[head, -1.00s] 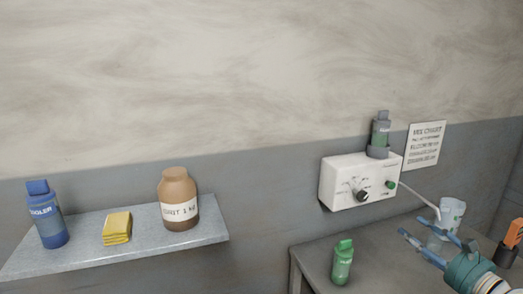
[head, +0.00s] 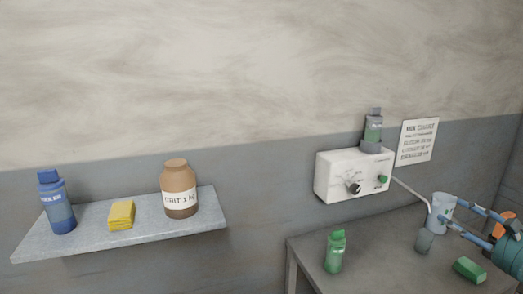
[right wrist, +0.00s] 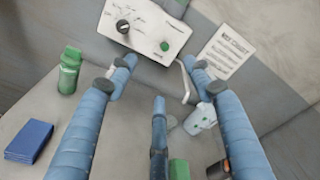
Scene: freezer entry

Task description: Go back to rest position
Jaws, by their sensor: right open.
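My right gripper (head: 452,215) is at the right edge of the head view, with its blue fingers spread beside a clear jug (head: 437,223). In the right wrist view my right gripper (right wrist: 163,75) is open, with nothing between its fingers. The same jug (right wrist: 199,118) shows there behind the right finger, partly covered. I cannot tell whether finger and jug touch. My left gripper is in neither view.
A grey table (head: 375,258) bears a green bottle (head: 334,252), a small grey cup (head: 424,241) and a green block (head: 469,269). A white dispenser (head: 337,181) hangs on the wall. A shelf (head: 90,236) at left holds bottles and a yellow cloth.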

